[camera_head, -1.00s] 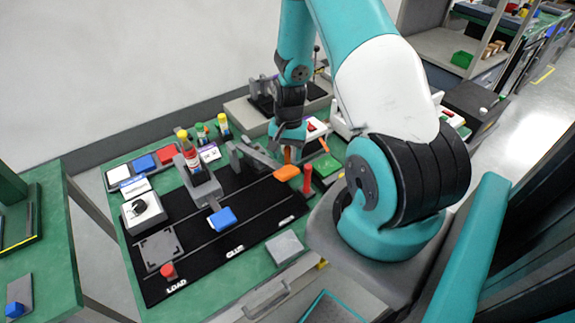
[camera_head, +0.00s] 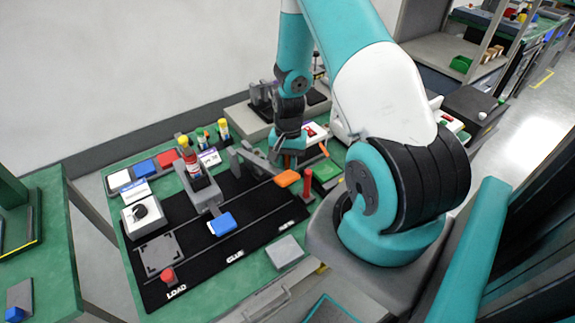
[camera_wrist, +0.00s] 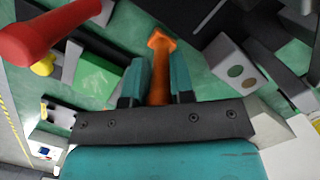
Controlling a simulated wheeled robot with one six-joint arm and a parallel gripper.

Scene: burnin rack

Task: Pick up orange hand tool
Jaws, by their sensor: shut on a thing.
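The orange hand tool (camera_wrist: 161,62) is between the two teal fingers of my gripper (camera_wrist: 158,85) in the wrist view. Its wider end points away from the wrist, and its rear part is hidden by the gripper mount. The gripper is shut on it.
A blue block (camera_head: 222,222) and a grey clamp-like fixture (camera_head: 250,158) are nearby. A grey plate (camera_head: 285,251) lies at the table's front.

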